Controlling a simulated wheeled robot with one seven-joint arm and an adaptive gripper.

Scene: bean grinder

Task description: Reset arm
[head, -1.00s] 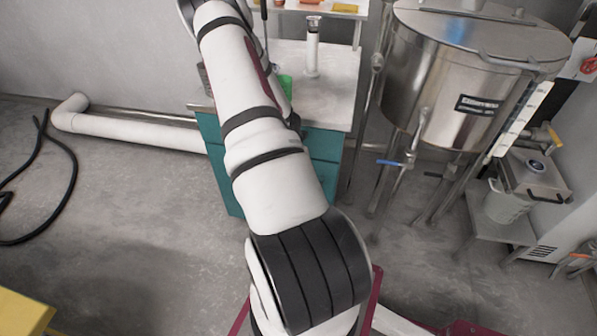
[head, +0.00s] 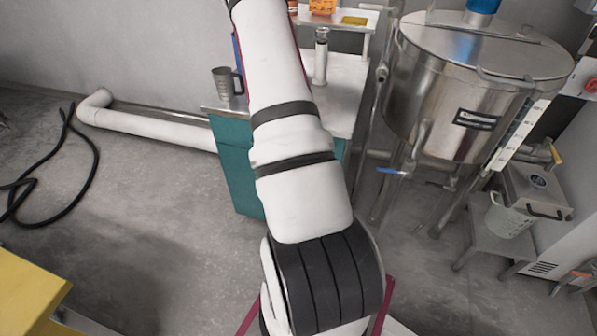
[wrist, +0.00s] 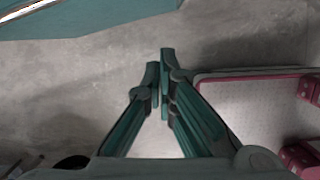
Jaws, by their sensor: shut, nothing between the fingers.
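My gripper (wrist: 161,78) is shut and empty in the wrist view, its two dark green fingers together above bare grey floor. In the head view my white arm reaches up over the teal cabinet, and my gripper is out of sight there. The teal cabinet (head: 236,165) with its pale worktop stands behind the arm. A metal cup (head: 224,84) sits at the worktop's left edge, and a grinder-like upright cylinder (head: 321,56) stands to the right of the arm. A teal surface (wrist: 90,22) also shows at the top left of the wrist view.
A large steel tank (head: 455,85) on legs stands to the right. A low stand with a pail (head: 508,217) is at the far right. A white pipe (head: 150,128) and black hose (head: 75,190) lie on the left floor. A yellow box (head: 25,290) is at lower left.

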